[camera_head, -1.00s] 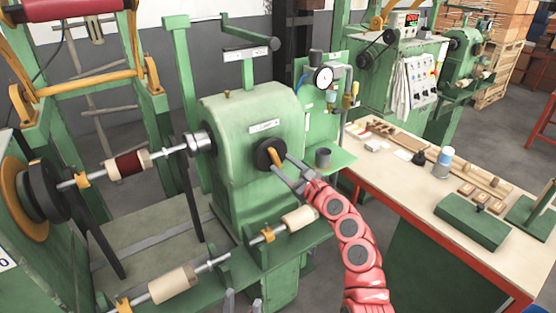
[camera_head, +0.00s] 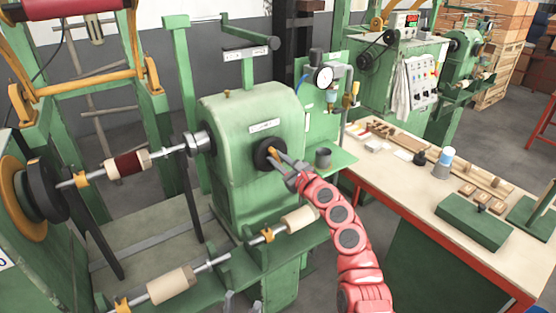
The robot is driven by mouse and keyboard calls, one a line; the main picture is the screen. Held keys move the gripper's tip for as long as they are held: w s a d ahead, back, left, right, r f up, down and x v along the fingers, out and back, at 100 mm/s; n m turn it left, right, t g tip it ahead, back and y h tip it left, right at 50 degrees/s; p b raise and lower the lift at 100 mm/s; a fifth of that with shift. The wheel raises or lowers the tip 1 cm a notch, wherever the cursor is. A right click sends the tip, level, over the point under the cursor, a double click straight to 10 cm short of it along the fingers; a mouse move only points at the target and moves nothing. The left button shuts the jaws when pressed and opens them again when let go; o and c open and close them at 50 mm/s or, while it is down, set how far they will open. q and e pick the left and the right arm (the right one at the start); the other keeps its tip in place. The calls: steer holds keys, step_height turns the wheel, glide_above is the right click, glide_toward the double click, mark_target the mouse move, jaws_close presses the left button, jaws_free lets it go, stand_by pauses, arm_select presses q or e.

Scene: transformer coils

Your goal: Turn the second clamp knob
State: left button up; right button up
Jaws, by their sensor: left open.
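The green machine head (camera_head: 255,115) stands in the middle, with a round black hub (camera_head: 263,148) on its right face. A small orange piece (camera_head: 272,151) shows on the hub, and I cannot tell if it is a clamp knob. My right gripper (camera_head: 277,161), on the red arm, has its fingers at this piece and partly hides it; its grip is unclear. Yellow-orange clamps sit on the shafts: on the upper left shaft (camera_head: 82,179), on the lower shaft (camera_head: 267,235), and at the bottom left (camera_head: 123,304). My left gripper (camera_head: 243,303) is open at the bottom edge, mostly out of view.
Cream coil formers (camera_head: 172,284) and a dark red coil (camera_head: 127,164) sit on the shafts. A pressure gauge (camera_head: 323,77) and a grey cup (camera_head: 323,158) are behind my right gripper. A workbench (camera_head: 400,185) with wooden pieces and a green box (camera_head: 472,220) is on the right.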

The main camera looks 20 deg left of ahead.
steer(key=shift+f+n, duration=0.1)
steer(key=shift+n, duration=0.3)
jaws_close()
steer(key=shift+w+f+n+b, duration=0.1)
steer(key=shift+f+n+b, duration=0.2)
steer(key=shift+n+b, duration=4.5)
steer(key=shift+s+f+n+b, duration=0.1)
steer(key=shift+f+n+b, duration=0.2)
steer(key=shift+n+b, duration=4.55)
steer(key=shift+w+f+n+b, duration=0.1)
steer(key=shift+f+n+b, duration=0.2)
steer(key=shift+n+b, duration=4.5)
steer(key=shift+n+p, duration=1.05)
steer(key=shift+n, duration=0.2)
steer(key=shift+d, duration=0.1)
steer(key=o, duration=0.8)
jaws_free()
steer(key=shift+r, duration=0.1)
